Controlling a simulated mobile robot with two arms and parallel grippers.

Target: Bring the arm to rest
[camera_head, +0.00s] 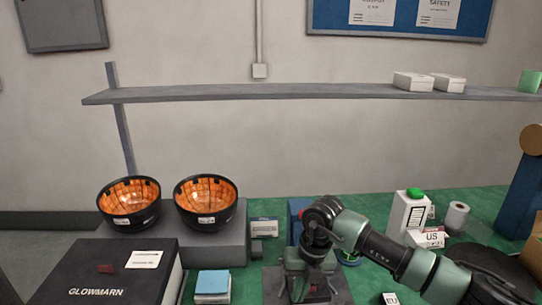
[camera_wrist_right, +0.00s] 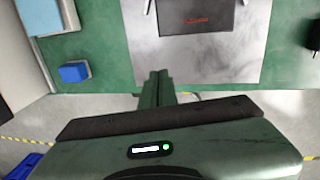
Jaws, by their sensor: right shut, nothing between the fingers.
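My right arm (camera_head: 380,247) comes in from the right in the head view and bends down at the wrist over the green bench. My right gripper (camera_head: 308,275) hangs low near the bottom edge, in front of a grey mat. A dark device (camera_wrist_right: 190,18) with a red mark lies on that mat, ahead of the fingers. My left gripper is in neither view.
Two black bowls (camera_head: 129,203) (camera_head: 206,203), orange inside, stand on a grey block at left. A black GLOWMARN box (camera_head: 110,280) and a light-blue stack (camera_head: 212,284) sit in front. A shelf (camera_head: 250,92) runs above.

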